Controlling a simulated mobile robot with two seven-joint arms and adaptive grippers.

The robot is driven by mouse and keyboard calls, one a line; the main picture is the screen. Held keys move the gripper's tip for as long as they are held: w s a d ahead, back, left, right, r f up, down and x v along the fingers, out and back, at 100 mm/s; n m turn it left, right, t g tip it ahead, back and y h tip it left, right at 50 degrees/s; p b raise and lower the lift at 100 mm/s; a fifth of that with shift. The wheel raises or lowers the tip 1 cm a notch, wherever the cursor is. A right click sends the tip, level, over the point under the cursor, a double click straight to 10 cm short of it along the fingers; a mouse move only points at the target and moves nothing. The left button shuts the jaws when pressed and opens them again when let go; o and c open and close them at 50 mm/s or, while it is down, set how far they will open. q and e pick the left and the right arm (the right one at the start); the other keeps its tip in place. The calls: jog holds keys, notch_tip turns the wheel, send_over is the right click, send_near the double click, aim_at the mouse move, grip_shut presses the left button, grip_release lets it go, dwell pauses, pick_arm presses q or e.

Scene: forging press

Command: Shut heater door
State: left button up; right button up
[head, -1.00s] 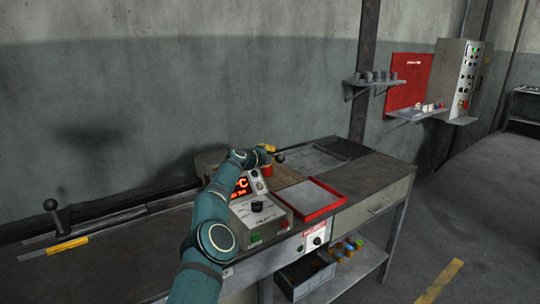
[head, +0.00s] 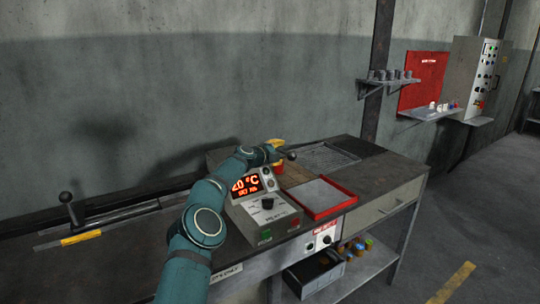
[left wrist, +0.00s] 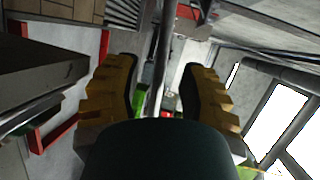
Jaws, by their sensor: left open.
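The heater seems to be the low box (head: 218,158) behind the control unit (head: 265,212), which has a lit red display; my left arm hides much of it. I cannot make out the door panel. A dark ball-ended handle (head: 291,155) sticks out just right of my left gripper (head: 277,147). That gripper's yellow fingers are open at the heater's right end. In the left wrist view, the fingers (left wrist: 165,95) stand apart with a grey rod (left wrist: 163,55) showing between them; I cannot tell whether they touch it. My right gripper is not in view.
A red-rimmed tray (head: 322,198) lies on the bench right of the control unit, with a metal grate (head: 325,157) behind. A lever (head: 68,205) stands at the bench's left. A wall shelf (head: 388,83) hangs above the right end. The floor at right is clear.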

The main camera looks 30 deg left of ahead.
pick_arm(q)
jog(key=shift+s+d+r, duration=0.1)
jog(key=shift+s+r, duration=0.05)
jog(key=shift+s, duration=0.35)
jog(key=shift+v, duration=2.6)
jog(key=shift+d, duration=0.1)
